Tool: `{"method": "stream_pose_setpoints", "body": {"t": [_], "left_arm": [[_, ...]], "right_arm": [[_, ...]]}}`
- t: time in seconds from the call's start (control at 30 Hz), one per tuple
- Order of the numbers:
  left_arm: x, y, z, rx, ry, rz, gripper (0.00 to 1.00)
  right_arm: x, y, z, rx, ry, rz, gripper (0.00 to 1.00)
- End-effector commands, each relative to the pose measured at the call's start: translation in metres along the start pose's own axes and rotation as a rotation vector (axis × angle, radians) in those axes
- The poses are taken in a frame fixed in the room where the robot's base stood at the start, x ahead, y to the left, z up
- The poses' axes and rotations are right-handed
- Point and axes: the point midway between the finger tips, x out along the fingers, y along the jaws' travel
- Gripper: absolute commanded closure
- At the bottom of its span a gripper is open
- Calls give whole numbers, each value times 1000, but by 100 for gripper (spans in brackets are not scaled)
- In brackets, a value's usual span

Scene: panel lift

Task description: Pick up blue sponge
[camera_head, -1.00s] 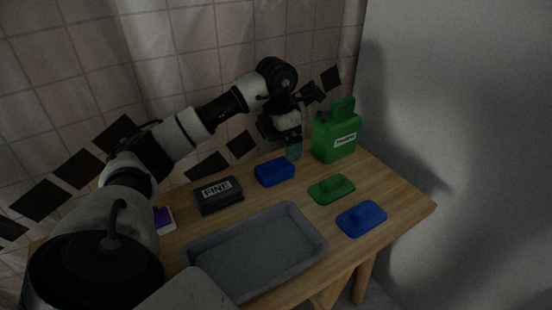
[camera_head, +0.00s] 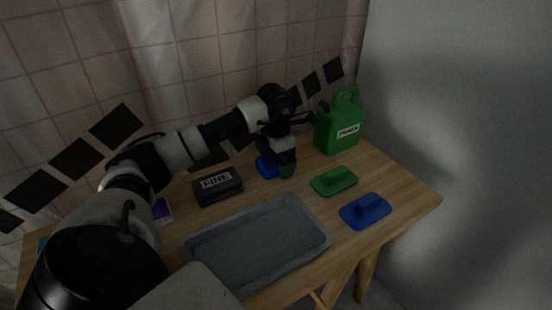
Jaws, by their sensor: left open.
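The blue sponge (camera_head: 265,167) is a small blue block on the wooden table, near the back edge. My left gripper (camera_head: 286,171) is open and points down at the right front side of the sponge, hiding part of it. Its greenish fingertips are low, close to the table. I cannot tell whether they touch the sponge. My right gripper is not in view.
A black block marked FINE (camera_head: 217,187) lies left of the sponge. A grey tray (camera_head: 322,238) is in front. A green float (camera_head: 334,181), a blue float (camera_head: 366,211) and a green jug (camera_head: 339,124) stand to the right on the wooden table (camera_head: 409,194).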

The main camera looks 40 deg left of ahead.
Motion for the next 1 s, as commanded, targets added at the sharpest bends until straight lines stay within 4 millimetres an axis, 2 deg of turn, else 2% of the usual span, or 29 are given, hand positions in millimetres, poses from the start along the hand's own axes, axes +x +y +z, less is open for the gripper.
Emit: {"method": "stream_pose_setpoints", "body": {"t": [0.23,0.5,0.6,0.87,1.0], "left_arm": [[1,0,0,0,-1,0,6],[1,0,0,0,0,0,48],[1,0,0,0,-1,0,59],[-1,0,0,0,-1,1,59],[-11,0,0,0,-2,1,59]], "right_arm": [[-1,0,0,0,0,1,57],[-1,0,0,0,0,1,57],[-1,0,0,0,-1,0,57],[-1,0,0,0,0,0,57],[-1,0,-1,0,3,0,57]]}}
